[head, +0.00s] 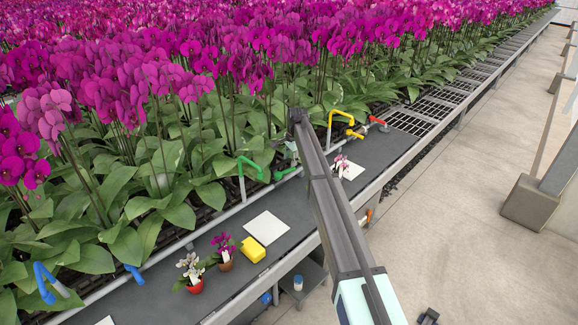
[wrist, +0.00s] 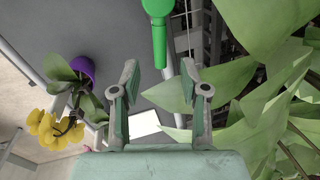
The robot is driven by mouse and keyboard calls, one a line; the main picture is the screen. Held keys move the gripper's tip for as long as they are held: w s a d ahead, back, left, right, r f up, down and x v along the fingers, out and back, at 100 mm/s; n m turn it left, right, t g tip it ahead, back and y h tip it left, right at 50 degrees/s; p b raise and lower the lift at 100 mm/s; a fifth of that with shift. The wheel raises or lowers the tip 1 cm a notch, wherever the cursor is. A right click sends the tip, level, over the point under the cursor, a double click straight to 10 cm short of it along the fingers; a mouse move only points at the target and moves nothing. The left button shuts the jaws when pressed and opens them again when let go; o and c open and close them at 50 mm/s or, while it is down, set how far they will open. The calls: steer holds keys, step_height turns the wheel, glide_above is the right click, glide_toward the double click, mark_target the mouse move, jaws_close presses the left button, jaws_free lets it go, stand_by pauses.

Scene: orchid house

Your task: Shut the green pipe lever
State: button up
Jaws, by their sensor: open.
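The green pipe lever (head: 286,173) lies beside the green bent pipe (head: 241,162) at the back edge of the dark bench, in the middle of the head view. In the wrist view the green lever (wrist: 158,35) comes down from the top edge, its rounded end just beyond the fingertips. My gripper (wrist: 159,76) is open, with its two fingers apart on either side of the lever's line and nothing between them. In the head view my gripper (head: 290,150) is small, above and close to the lever; whether they touch cannot be told.
Yellow (head: 354,134), red (head: 378,122) and blue (head: 134,273) levers line the bench's back. A yellow block (head: 252,249), white sheet (head: 267,228) and red-potted orchid (head: 195,287) stand left. A purple pot (wrist: 83,67) with yellow flowers is left in the wrist view; leaves (wrist: 255,100) crowd the right.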

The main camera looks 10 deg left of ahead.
mark_target(289, 170)
steer(key=shift+w+a+f+p, duration=0.15)
steer(key=shift+f+p, duration=0.1)
steer(key=shift+f, duration=0.75)
steer(key=shift+w+a+f+p, duration=0.1)
steer(key=shift+f+p, duration=0.15)
steer(key=shift+f, duration=0.7)
steer(key=shift+w+a+f+p, duration=0.15)
steer(key=shift+f+p, duration=0.1)
steer(key=shift+f, duration=0.75)
jaws_close()
